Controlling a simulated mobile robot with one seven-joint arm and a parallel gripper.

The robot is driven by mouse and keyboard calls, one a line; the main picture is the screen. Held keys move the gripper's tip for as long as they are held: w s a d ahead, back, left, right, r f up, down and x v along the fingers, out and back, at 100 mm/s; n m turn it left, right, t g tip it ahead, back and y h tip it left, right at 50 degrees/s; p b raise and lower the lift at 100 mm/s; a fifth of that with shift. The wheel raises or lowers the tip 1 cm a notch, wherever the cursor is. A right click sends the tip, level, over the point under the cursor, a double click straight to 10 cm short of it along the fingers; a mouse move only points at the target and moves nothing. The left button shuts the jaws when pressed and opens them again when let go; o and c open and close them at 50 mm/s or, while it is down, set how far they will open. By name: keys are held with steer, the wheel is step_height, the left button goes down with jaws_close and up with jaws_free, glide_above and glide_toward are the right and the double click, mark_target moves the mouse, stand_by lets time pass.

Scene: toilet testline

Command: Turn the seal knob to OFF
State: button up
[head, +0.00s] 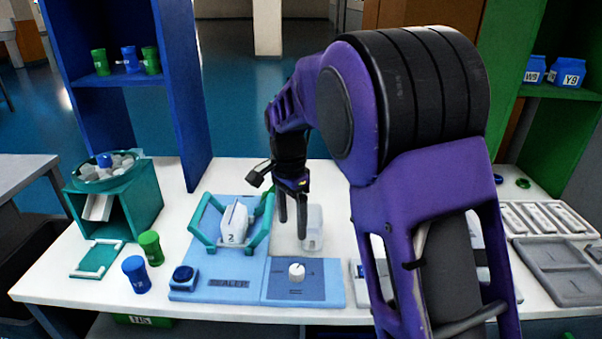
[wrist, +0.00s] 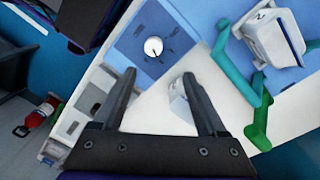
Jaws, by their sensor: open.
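The seal knob (head: 296,271) is a small white dial on a blue panel (head: 327,285) at the front middle of the table. In the wrist view the knob (wrist: 153,47) is ahead of the fingertips, with dark marks around it too small to read. My gripper (head: 292,220) points down behind the panel, apart from the knob. In the wrist view my gripper (wrist: 160,82) is open, with nothing held between its fingers. A blue sealer base (head: 228,260) beside the panel carries teal bars (head: 262,222) and a white carton (head: 235,222) marked 2.
A translucent container (head: 313,228) stands just right of my gripper. A blue button (head: 184,276), a blue cup (head: 136,274) and a green cup (head: 151,248) are left of the panel. Grey trays (head: 560,268) lie at the right. My arm hides part of the table.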

step_height(320, 180, up, 6)
glide_above(297, 269)
step_height(297, 269, down, 18)
steer(key=b, duration=0.2)
steer(key=shift+f+b, duration=0.2)
steer(key=shift+b, duration=0.1)
jaws_close()
